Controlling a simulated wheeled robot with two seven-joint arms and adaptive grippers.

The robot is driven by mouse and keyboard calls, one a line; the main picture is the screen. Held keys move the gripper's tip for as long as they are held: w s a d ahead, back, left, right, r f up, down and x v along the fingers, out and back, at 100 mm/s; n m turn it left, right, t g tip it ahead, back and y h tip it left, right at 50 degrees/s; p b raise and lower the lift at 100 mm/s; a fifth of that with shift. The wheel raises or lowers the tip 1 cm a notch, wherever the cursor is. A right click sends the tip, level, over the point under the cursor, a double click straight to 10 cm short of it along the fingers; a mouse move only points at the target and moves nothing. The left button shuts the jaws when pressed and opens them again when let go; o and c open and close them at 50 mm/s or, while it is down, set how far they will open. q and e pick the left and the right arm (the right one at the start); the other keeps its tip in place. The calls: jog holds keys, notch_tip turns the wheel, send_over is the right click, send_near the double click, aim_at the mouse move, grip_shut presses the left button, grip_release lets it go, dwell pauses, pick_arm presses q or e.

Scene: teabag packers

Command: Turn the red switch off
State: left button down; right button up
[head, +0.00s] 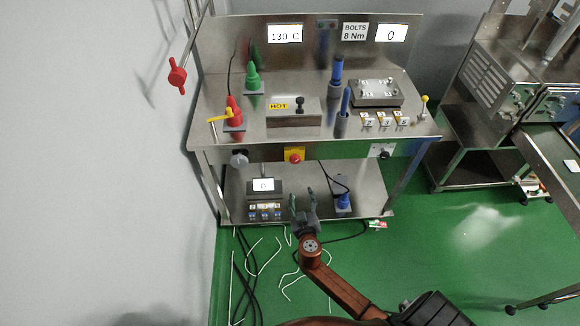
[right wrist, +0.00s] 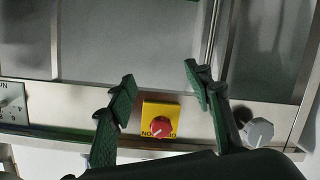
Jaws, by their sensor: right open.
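The red switch (head: 294,155) is a red knob on a yellow plate, on the front panel under the bench top. In the right wrist view the red switch (right wrist: 160,127) shows between my fingers, lower than their tips. Lettering on the yellow plate is partly readable as "ON"; which way the knob is turned I cannot tell. My right gripper (head: 302,192) is open and empty, in front of the bench and below the switch in the head view. In the right wrist view my right gripper (right wrist: 160,79) has its two green fingers spread apart. My left gripper is not in view.
A grey knob (head: 238,158) is left of the switch and a dark knob (head: 384,152) is right of it. A small display (head: 264,185) and a blue plug (head: 343,201) are on the lower shelf. A red-handled valve (head: 177,76) is at left. Cables (head: 262,255) lie on the floor.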

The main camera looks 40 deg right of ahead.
jog(key=m+t+h+b, duration=0.1)
jog(key=m+t+h, duration=0.1)
send_near(296, 162)
jog(key=x, duration=0.8)
jog(key=shift+w+d+f+b, duration=0.1)
jog(key=shift+w+b, duration=0.2)
jog(key=shift+b, duration=0.05)
jog(key=shift+w+d, duration=0.25)
jog(key=shift+w, duration=0.1)
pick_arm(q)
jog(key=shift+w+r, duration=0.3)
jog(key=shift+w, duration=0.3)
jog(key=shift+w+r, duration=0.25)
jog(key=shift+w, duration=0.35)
pick_arm(e)
jog(key=shift+c, duration=0.2)
jog(key=c, duration=1.1)
